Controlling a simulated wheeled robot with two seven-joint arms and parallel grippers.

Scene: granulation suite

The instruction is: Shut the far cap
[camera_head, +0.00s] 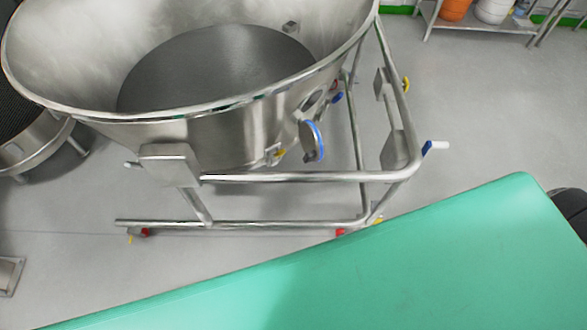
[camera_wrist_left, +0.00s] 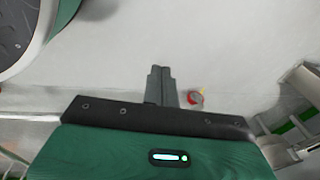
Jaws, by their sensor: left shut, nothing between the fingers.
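In the head view a large steel bowl (camera_head: 220,128) stands on a tubular frame. A round steel cap with a blue rim (camera_head: 314,141) stands swung out from the bowl's right side, the nearer of two such fittings. Behind it, a farther fitting (camera_head: 320,97) shows small with blue and red bits beside it; I cannot tell whether its cap is open. In the left wrist view my left gripper (camera_wrist_left: 160,72) is shut and empty, pointing over grey floor, with no cap at its fingertips. My right gripper is in neither view.
The frame's top rail (camera_head: 300,177) and lower rail (camera_head: 250,225) run in front of the bowl. A shelf with buckets (camera_head: 493,10) stands at the back right. The floor (camera_head: 490,110) right of the frame is clear. A small red-and-yellow part (camera_wrist_left: 195,98) shows beside my left fingers.

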